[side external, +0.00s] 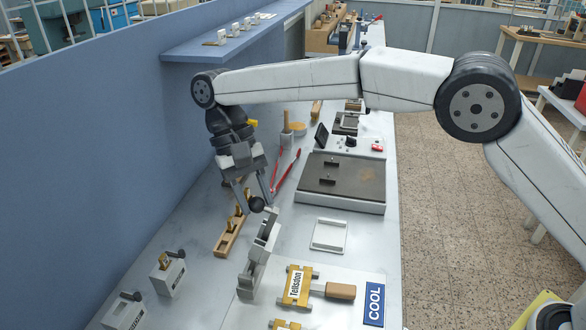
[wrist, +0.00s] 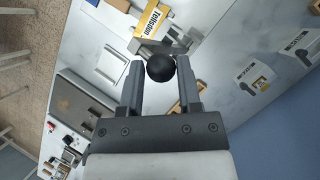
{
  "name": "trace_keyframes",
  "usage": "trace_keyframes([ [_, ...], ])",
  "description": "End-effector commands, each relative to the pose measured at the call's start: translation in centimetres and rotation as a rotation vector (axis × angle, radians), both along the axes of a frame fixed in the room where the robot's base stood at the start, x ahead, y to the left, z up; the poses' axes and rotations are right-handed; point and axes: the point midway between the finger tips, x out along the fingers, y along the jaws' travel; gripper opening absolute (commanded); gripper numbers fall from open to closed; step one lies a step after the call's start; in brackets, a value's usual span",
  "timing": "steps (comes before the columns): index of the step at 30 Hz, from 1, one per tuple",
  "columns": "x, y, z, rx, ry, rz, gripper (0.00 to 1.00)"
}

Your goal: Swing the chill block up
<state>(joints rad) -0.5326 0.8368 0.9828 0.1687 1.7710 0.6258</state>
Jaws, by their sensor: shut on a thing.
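My gripper (side external: 256,198) is shut on a black ball knob (wrist: 160,68), which sits between its two fingers in the wrist view. Part of the grey metal also shows behind the knob in the wrist view (wrist: 182,41). The fingers hide part of the knob, and its exact joint to the block is unclear.
A white tray (side external: 329,236) and a dark hot plate (side external: 345,174) are behind. Small grey blocks with levers (side external: 168,275) stand at left, near the blue wall.

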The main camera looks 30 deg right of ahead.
Motion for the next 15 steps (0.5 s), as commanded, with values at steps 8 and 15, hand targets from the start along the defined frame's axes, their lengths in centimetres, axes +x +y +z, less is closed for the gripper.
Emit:
trace_keyframes([
  [8,0.9,2.1,-1.5,0.007,0.013,0.009,0.00],
  [15,1.7,3.0,-1.6,0.007,0.013,0.009,0.00],
])
